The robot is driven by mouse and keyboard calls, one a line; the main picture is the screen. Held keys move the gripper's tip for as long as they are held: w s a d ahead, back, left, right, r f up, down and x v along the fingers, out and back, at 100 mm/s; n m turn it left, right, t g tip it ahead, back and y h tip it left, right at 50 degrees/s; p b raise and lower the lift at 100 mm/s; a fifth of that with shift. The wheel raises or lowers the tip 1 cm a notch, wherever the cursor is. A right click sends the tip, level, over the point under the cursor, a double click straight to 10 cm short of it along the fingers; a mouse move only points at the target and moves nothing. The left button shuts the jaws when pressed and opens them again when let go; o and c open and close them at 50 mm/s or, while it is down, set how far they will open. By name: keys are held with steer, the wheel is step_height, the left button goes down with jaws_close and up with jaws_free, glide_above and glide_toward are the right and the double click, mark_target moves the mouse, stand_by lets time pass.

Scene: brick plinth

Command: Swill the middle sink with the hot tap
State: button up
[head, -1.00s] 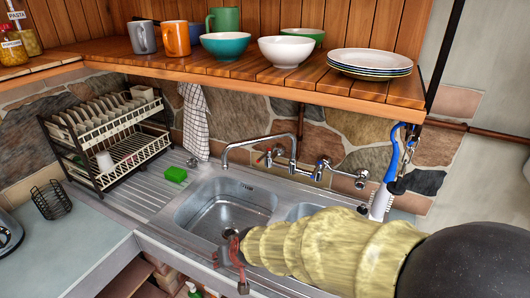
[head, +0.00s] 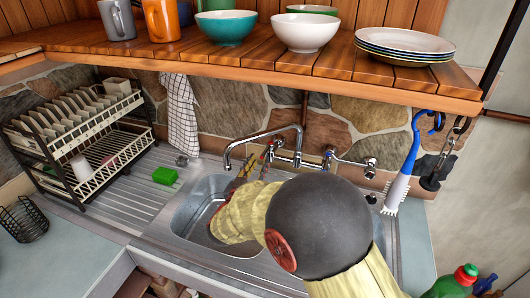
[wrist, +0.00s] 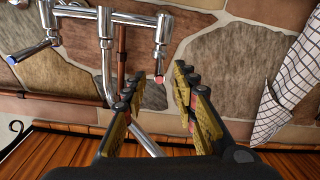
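The chrome mixer tap (head: 290,157) is at the back wall, its arched spout (head: 262,137) reaching left over a steel sink basin (head: 190,212). My arm hides much of this basin and whatever lies to its right. In the wrist view, which appears upside down, the red-tipped hot handle (wrist: 159,79) lies between my fingers, with no contact clear. The blue-tipped handle (wrist: 12,60) is off to the left. My gripper (wrist: 160,72) is open and empty; it also shows in the head view (head: 254,164), close to the tap. I cannot see any water running.
A wooden shelf (head: 250,75) with bowls, mugs and plates overhangs the tap. A dish rack (head: 85,140), green sponge (head: 164,175) and checked towel (head: 182,115) are to the left. A blue-handled brush (head: 400,185) hangs at right. Bottles (head: 455,285) stand at lower right.

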mark_target(269, 145)
steer(key=b+x, duration=0.1)
steer(key=x, duration=0.6)
steer(key=shift+c, duration=0.5)
jaws_close()
stand_by(0.4)
